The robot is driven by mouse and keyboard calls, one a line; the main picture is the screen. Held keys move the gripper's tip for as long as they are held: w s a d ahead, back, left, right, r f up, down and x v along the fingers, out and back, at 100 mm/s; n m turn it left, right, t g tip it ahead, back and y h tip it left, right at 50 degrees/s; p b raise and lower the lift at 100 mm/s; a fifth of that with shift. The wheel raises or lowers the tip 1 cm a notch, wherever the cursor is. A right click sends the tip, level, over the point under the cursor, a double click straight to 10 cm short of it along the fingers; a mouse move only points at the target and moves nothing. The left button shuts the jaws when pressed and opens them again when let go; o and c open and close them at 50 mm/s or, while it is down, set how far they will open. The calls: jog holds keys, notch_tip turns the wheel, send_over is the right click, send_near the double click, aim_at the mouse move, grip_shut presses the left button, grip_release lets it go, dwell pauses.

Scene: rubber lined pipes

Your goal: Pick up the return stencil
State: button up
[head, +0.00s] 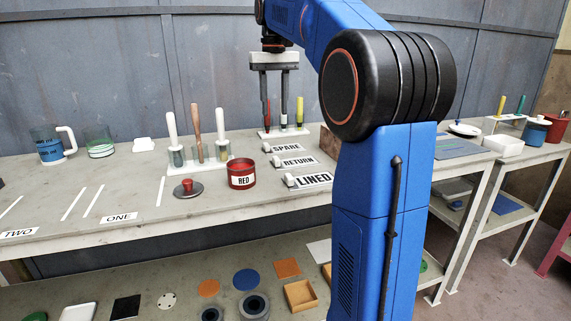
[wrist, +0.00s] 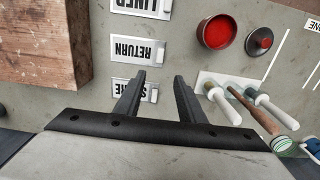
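The return stencil (head: 296,162) is a white plate lettered RETURN with a small white knob at its left end, lying flat on the grey bench between the spare and lined stencils. It also shows in the wrist view (wrist: 137,50), upside down. My gripper (head: 274,112) points down above the back of the bench, behind the stencils. In the wrist view my gripper (wrist: 160,78) has its two fingers apart with nothing between them. One finger partly covers the spare stencil (wrist: 126,87); the return stencil lies just beyond the fingertips, clear of them.
The lined stencil (head: 310,180) lies at the front. A red can (head: 241,174) and a knobbed lid (head: 188,189) stand to the left. A white rack (head: 205,164) holds upright handled tools. A wooden block (wrist: 43,43) is close by in the wrist view.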

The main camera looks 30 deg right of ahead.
send_over(276, 158)
jog(key=f, duration=1)
jog(key=shift+w+d+f, duration=0.1)
jog(key=shift+w+d, duration=0.05)
jog(key=shift+w, duration=0.15)
jog(key=shift+s+f, duration=0.15)
jog(key=shift+f, duration=1.2)
jog(key=shift+s+f, duration=0.1)
jog(key=shift+f, duration=1.25)
grip_shut()
